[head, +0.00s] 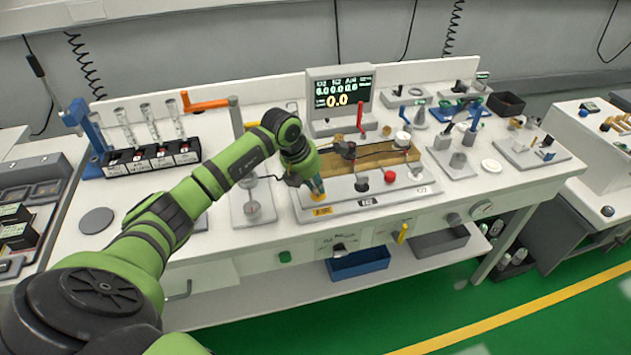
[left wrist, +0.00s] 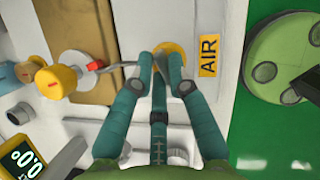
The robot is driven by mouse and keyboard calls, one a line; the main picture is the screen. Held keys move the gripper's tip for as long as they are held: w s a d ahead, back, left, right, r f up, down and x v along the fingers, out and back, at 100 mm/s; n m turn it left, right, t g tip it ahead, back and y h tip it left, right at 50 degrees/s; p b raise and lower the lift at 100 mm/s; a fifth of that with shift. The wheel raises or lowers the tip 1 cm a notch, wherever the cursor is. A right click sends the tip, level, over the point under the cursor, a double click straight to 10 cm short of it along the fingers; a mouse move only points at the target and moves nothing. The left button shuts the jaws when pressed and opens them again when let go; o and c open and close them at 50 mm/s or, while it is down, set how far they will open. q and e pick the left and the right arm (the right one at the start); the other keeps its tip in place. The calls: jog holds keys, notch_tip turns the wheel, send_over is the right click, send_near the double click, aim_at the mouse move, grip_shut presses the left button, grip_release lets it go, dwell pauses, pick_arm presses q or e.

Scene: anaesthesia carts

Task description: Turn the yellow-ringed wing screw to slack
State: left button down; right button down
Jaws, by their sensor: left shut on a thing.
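The wing screw's yellow ring (left wrist: 172,47) shows on the white panel in the left wrist view, just beyond my fingertips and beside the yellow AIR label (left wrist: 208,56). In the head view my left gripper (head: 316,188) points down at the left end of the white panel (head: 375,205). My right gripper is in neither view.
A red knob (head: 389,176) and a black knob (head: 362,184) stand on the panel to the right. The display (head: 340,95) is behind, and a tube rack (head: 150,158) is at left.

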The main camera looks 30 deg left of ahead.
pick_arm(q)
jog(key=n+y, duration=0.2)
jog(key=n, duration=0.2)
jog(key=shift+d+n+b, duration=0.1)
jog(key=shift+n+b, duration=0.3)
jog(key=n+y+b, duration=0.1)
jog(key=n, duration=0.2)
jog(key=shift+d+n, duration=0.1)
jog(key=shift+n, duration=0.2)
jog(key=shift+s+n+g+y+b, duration=0.15)
jog(key=shift+n+y+b, duration=0.25)
jog(key=shift+n, duration=0.4)
jog(key=shift+w+n+g+y+b, duration=0.15)
jog(key=shift+n+y+b, duration=0.15)
jog(key=shift+n+b, duration=0.35)
jog(key=shift+s+n, duration=0.1)
jog(key=shift+n, duration=0.25)
jog(key=c, duration=1.2)
grip_release()
jog(key=shift+d+r, duration=0.1)
jog(key=shift+r, duration=0.1)
jog(key=v, duration=1.1)
jog(key=shift+r, duration=0.35)
jog(key=shift+d, duration=0.25)
